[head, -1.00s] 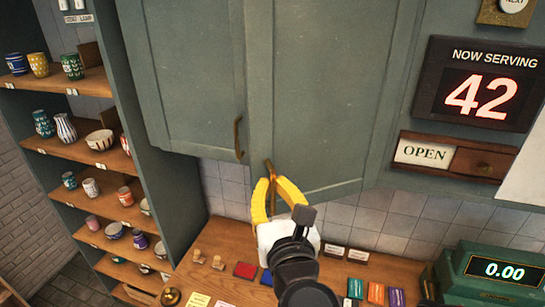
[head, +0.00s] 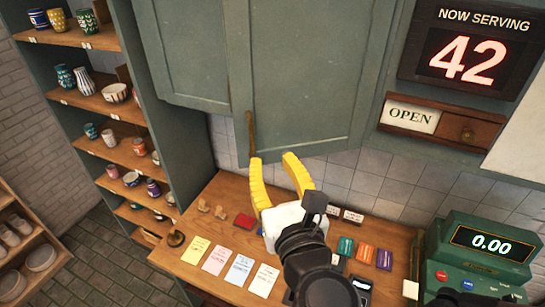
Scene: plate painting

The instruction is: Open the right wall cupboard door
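The right wall cupboard door (head: 300,80) is grey-green and stands ajar. Its left edge is swung out in front of the left door (head: 185,55) and covers part of it. Its brass bar handle (head: 251,132) is upright near the lower left corner. My gripper (head: 272,158) has two yellow fingers spread apart, with nothing between them. It is at the door's bottom edge, below and right of the handle. The left fingertip is close under the handle's lower end; I cannot tell if they touch. The left door's handle is hidden.
A wooden counter (head: 205,238) below holds cards, coloured blocks and stamps. A green scale (head: 480,255) stands at the right. An open shelf (head: 135,148) of pottery is at the left. The "Now serving" display (head: 470,50) and OPEN sign (head: 412,117) are right of the door.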

